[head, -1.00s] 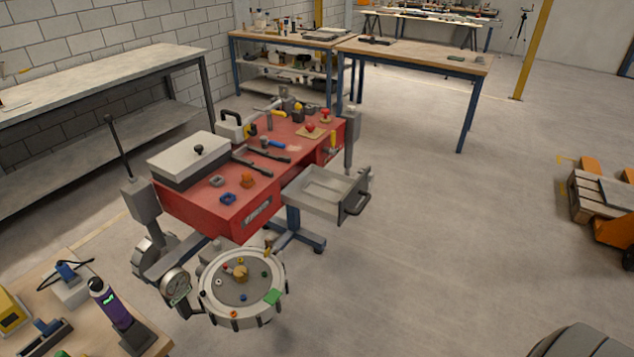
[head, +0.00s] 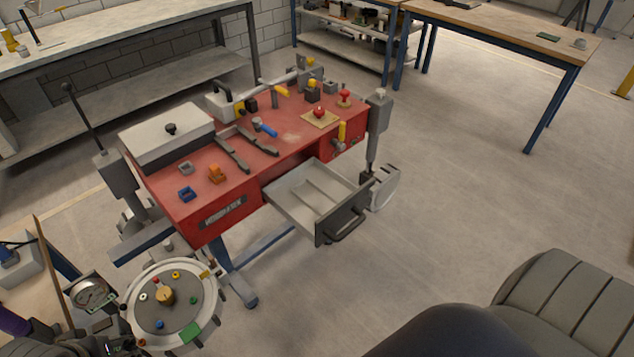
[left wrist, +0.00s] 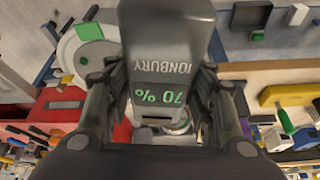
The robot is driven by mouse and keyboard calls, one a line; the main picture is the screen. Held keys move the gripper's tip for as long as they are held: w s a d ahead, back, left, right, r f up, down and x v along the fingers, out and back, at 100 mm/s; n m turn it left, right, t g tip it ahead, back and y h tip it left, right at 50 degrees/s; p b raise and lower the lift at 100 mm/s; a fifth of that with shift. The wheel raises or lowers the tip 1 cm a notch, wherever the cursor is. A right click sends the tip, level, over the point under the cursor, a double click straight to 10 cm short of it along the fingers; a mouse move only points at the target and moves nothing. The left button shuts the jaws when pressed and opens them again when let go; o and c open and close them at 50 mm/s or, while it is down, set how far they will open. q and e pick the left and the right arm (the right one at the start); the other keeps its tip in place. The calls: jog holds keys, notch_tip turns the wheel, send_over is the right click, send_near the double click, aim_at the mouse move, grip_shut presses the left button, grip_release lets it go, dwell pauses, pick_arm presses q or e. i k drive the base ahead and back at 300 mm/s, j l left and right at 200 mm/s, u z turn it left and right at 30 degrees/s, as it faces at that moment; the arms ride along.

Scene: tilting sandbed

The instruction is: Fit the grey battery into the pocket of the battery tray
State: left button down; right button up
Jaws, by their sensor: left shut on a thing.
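The grey battery (left wrist: 165,45) fills the upper middle of the left wrist view, its lettering "IONBURY" and a green "70 %" upside down. My left gripper (left wrist: 158,85) is shut on it, with one finger along each side. The battery's far end runs out of the top of that view. In the head view, a dark shape with a small green display is cut off at the lower left edge; I cannot tell its parts. I cannot pick out the battery tray or its pocket in either view. My right gripper is not in view.
A red workbench (head: 185,215) carries a grey lidded box (head: 165,140) and small tools. Its grey drawer (head: 300,205) stands open. A round drum with knobs (head: 190,325) and a gauge (head: 90,293) are at the lower left. Floor to the right of the drawer is clear.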

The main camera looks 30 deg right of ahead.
aim_at(314, 199)
jog(key=l+u, duration=0.15)
jog(key=l, duration=0.45)
jog(key=i+l+u, duration=0.2)
jog(key=l, duration=0.35)
jog(key=k+l+u, duration=0.15)
jog(key=l, duration=0.45)
jog(key=l+u, duration=0.15)
jog(key=l, duration=0.45)
jog(key=l+u, duration=0.15)
jog(key=l, duration=0.4)
jog(key=k+l+u, duration=0.2)
jog(key=l, duration=0.4)
jog(key=k+l+u, duration=0.15)
jog(key=l, duration=0.4)
jog(key=i+l+u, duration=0.15)
jog(key=l, duration=0.35)
jog(key=l+u, duration=0.2)
jog(key=l, duration=0.25)
jog(key=i+l+u, duration=0.15)
jog(key=l, duration=0.4)
jog(key=k, duration=0.05)
